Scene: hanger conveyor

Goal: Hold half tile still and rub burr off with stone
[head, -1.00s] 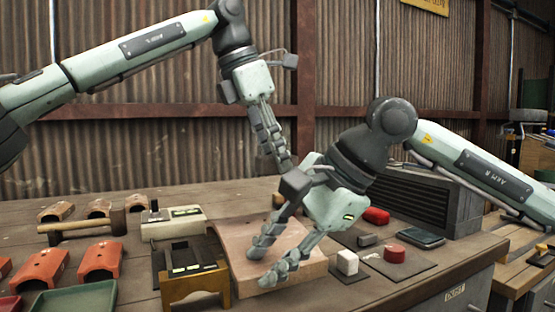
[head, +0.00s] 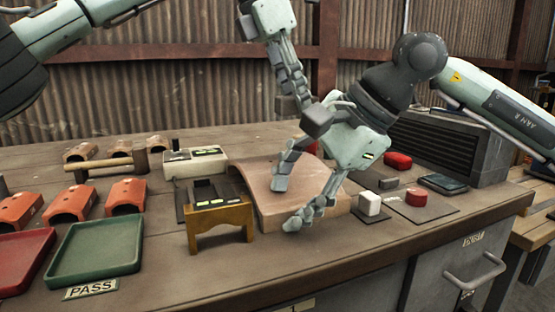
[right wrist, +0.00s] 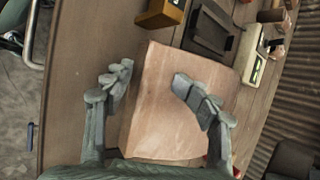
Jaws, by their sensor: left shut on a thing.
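A broad, pale pinkish curved slab, which looks like the half tile (head: 325,203), lies on the bench; it fills the middle of the right wrist view (right wrist: 160,118). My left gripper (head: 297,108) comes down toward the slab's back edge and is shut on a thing. Its grip is hidden behind my right gripper.
A wooden stand (head: 219,222) and a small pale device (head: 195,162) stand left of the slab. Orange tiles (head: 72,202), a green tray (head: 95,250) and a red tray (head: 22,258) are farther left. A red round piece (head: 416,197) lies right. The front bench strip is clear.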

